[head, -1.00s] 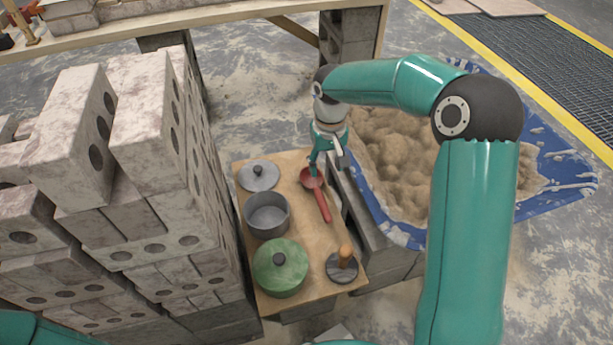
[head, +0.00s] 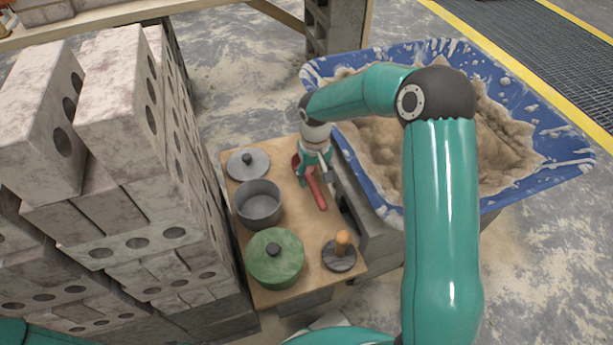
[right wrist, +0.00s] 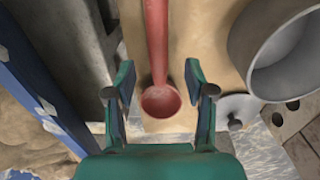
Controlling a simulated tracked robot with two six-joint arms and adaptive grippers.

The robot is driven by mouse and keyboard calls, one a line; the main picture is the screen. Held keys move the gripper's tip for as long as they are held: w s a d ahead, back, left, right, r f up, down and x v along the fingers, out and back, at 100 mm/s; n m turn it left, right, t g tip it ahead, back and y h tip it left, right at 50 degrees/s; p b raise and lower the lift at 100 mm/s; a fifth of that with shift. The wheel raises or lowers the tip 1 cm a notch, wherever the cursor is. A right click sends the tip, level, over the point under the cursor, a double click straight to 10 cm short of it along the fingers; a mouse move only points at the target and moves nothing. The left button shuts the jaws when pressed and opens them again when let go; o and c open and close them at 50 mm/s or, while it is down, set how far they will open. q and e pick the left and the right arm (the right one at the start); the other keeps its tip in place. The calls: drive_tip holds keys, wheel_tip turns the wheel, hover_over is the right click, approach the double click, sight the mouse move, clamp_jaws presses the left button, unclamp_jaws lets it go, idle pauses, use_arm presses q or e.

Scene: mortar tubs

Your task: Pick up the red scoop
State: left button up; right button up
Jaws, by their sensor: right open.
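The red scoop (head: 318,193) lies on a small wooden board (head: 307,238), its handle towards the board's front. In the head view my right gripper (head: 312,178) is over the scoop near where bowl and handle meet and hides part of it. In the right wrist view the scoop (right wrist: 157,45) shows with its round bowl between the two open fingers of my right gripper (right wrist: 158,80). The fingers stand to either side, with gaps to the scoop and nothing gripped. My left gripper is out of view.
A grey pot (head: 259,206), a grey lid (head: 248,165), a green lidded pot (head: 274,258) and a wooden-handled round tool (head: 340,252) share the board. Stacked blocks (head: 130,200) rise close on the left. A blue tub (head: 540,172) of mortar stands on the right.

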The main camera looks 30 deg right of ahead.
sight(314, 184)
wheel_tip(314, 184, down, 5)
drive_tip(key=shift+s+b, duration=0.1)
drive_tip(key=shift+b, duration=0.9)
clamp_jaws()
drive_tip(key=shift+r, duration=0.1)
